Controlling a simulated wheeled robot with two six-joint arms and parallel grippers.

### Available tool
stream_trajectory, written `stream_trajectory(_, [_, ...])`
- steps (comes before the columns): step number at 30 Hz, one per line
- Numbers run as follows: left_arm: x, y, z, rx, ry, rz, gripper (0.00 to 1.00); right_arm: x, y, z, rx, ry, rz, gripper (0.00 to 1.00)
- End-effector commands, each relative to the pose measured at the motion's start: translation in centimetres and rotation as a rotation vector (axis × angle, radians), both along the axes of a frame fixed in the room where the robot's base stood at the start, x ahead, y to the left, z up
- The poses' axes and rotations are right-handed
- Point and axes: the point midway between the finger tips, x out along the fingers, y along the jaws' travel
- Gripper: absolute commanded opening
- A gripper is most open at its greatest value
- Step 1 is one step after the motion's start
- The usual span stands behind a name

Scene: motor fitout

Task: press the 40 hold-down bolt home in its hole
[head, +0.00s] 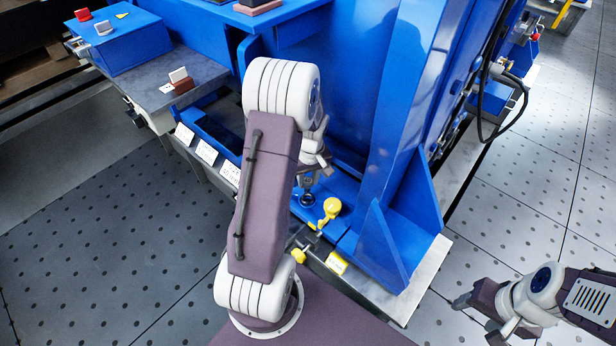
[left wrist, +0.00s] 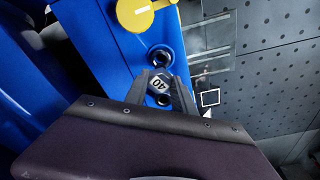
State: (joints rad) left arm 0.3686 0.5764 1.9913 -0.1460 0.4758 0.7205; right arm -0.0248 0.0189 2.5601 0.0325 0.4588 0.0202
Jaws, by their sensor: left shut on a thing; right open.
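The 40 hold-down bolt (left wrist: 158,83) shows its pale head marked 40 in the left wrist view, between the two dark fingers of my left gripper (left wrist: 160,88). My left gripper is shut on it, over the blue base plate (left wrist: 105,60). One dark round hole (left wrist: 160,57) lies just beyond the bolt head, and another dark round opening (left wrist: 162,100) shows on the near side. The shank is hidden, so I cannot tell how deep the bolt sits. In the head view my left gripper (head: 308,190) points down at the plate. My right gripper (head: 481,317) is open and empty at the lower right.
A yellow round-headed knob (head: 331,207) stands close to my left gripper. A tall blue column (head: 405,110) and slanted rib (head: 383,245) rise to the right. White label cards (head: 206,151) line the left edge. The perforated floor is clear around my right gripper.

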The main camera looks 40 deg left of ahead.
Motion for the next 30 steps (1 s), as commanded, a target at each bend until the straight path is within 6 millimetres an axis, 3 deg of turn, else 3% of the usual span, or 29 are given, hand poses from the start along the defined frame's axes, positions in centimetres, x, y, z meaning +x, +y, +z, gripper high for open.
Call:
stream_trajectory(1, [0.0,0.0,-1.1,0.000,0.000,0.000,0.00,0.0,0.0,-0.9,0.000,0.000,0.000,0.58])
stream_trajectory(6, [0.0,0.0,-2.4,0.000,0.000,0.000,0.00,0.0,0.0,-1.7,0.000,0.000,0.000,0.58])
stream_trajectory(30, [0.0,0.0,-2.3,0.000,-0.001,0.000,0.00,0.0,0.0,-1.2,0.000,0.000,0.000,0.58])
